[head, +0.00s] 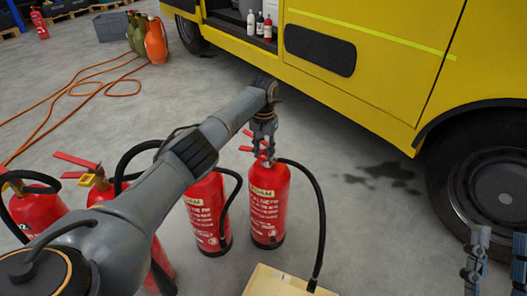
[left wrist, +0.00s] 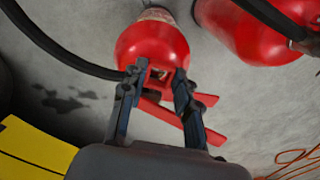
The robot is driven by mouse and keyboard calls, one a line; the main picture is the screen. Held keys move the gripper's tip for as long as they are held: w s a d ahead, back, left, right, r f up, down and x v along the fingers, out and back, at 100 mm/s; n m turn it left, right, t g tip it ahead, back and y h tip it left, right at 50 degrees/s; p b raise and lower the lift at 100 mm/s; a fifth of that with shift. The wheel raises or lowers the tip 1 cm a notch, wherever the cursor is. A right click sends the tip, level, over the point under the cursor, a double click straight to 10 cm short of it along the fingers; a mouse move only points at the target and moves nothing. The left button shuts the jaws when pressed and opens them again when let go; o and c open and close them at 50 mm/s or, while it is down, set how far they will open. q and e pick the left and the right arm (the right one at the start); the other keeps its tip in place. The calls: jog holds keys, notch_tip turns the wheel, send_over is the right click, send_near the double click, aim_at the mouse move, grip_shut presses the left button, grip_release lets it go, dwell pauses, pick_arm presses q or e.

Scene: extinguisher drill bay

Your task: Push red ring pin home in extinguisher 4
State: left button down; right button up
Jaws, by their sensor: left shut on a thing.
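The rightmost red extinguisher (head: 268,205) in the head view stands upright on the floor, with a black hose curving down on its right. I cannot read a number on it. My left gripper (head: 263,152) is over its top, fingers pointing down. In the left wrist view its red dome (left wrist: 152,42) lies just beyond my left gripper (left wrist: 158,82). The fingers are shut on a red ring-like part, which looks like the red ring pin (left wrist: 157,69). The pin's shaft and hole are hidden. Red levers (left wrist: 180,122) extend beside the fingers. My right gripper (head: 497,262) is open and empty at lower right.
Another red extinguisher (head: 204,212) stands close on the left, with more beyond it behind my arm. A yellow vehicle (head: 370,55) fills the upper right. An orange hose (head: 70,95) lies on the floor at left.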

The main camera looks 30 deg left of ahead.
jog(key=shift+w, duration=0.1)
dwell(0.4)
jog(key=f+g, duration=0.1)
jog(key=w+f+g, duration=0.1)
jog(key=w+f+g+p, duration=0.1)
jog(key=shift+w+f+h, duration=0.25)
jog(key=shift+f+h, duration=0.1)
jog(key=shift+h, duration=0.05)
dwell(0.9)
jog(key=shift+f, duration=0.1)
jog(key=shift+w+f+g+h+p, duration=0.25)
jog(key=shift+f+g, duration=0.35)
jog(key=shift+f, duration=0.25)
jog(key=shift+w+f+g+h+p, duration=0.25)
jog(key=shift+f+g, duration=0.35)
jog(key=shift+f, duration=0.25)
jog(key=shift+d+f, duration=0.1)
jog(key=shift+f, duration=0.05)
dwell(0.6)
jog(key=shift+w+d+f+g+h+p, duration=0.15)
jog(key=shift+f+g+h+p, duration=0.2)
jog(key=shift+f+g, duration=0.8)
